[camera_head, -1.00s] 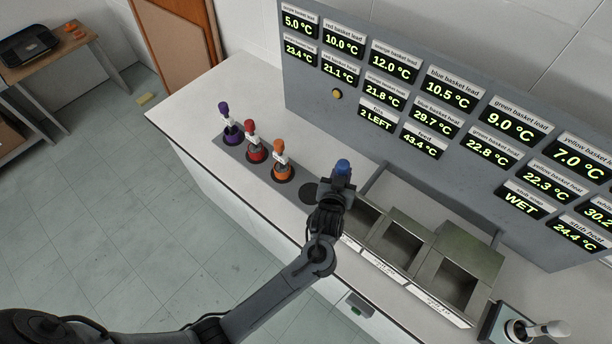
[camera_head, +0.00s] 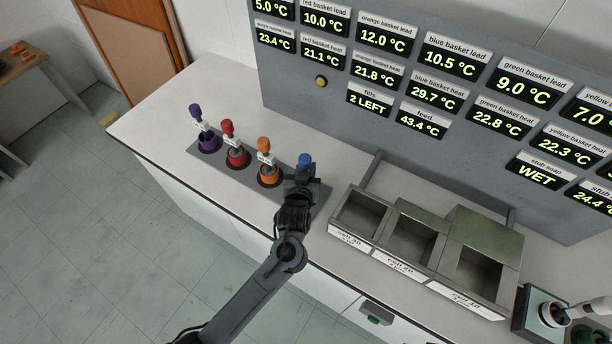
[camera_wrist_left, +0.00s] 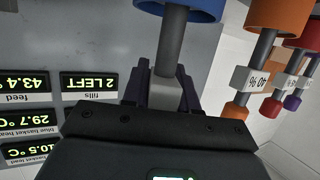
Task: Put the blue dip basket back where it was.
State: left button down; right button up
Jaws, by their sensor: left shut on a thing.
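The blue dip basket shows its blue top knob (camera_head: 305,160) in the head view, at the right end of a row of baskets. My left gripper (camera_head: 301,182) is shut on its grey stem (camera_wrist_left: 172,45), which runs to a blue ring (camera_wrist_left: 190,8) in the left wrist view. The basket stands about upright over the right end of the grey rack plate (camera_head: 322,195). The arm hides its lower part and the spot below, so I cannot tell whether it touches the plate. My right gripper is out of view.
The orange basket (camera_head: 265,160) stands close on the left, then the red (camera_head: 233,145) and purple (camera_head: 202,128) ones. Open metal tanks (camera_head: 362,212) stand to the right. A panel of displays (camera_head: 420,90) rises behind. The counter's left end is clear.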

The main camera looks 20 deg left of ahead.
pick_arm(q)
jog(key=shift+f+b, duration=0.35)
jog(key=shift+f, duration=0.25)
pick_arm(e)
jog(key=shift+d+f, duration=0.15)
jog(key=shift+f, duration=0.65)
pick_arm(q)
jog(key=shift+f, duration=0.15)
jog(key=c, duration=0.9)
grip_release()
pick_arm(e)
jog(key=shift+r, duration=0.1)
